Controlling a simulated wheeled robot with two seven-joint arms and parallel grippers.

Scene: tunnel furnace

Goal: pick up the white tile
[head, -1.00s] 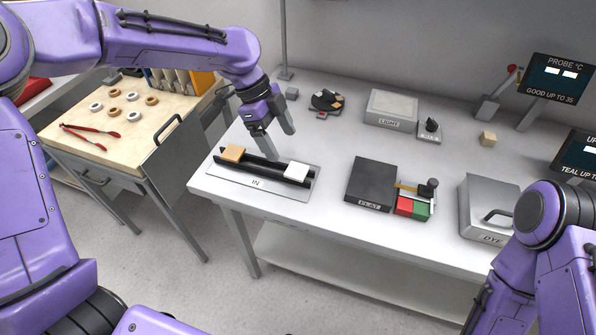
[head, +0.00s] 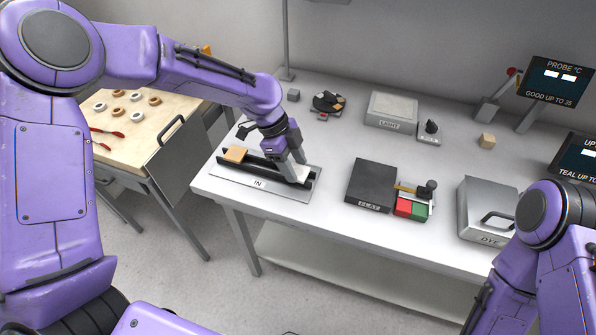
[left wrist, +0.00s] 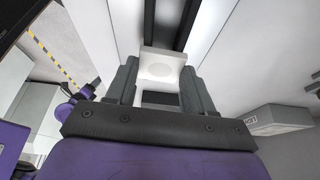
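The white tile (head: 303,173) lies at the right end of the dark rails on the IN plate (head: 232,177). My left gripper (head: 294,170) is down at this tile, with its fingers on either side of it. In the left wrist view the tile (left wrist: 162,68) shows between the two fingertips (left wrist: 161,76), with no clear gap on either side. I cannot tell whether the fingers press on it. The tile appears level with the rails. My right arm shows at the lower right, but its gripper is out of view.
The LIGHT box (head: 391,109) stands behind. Bare table lies between.

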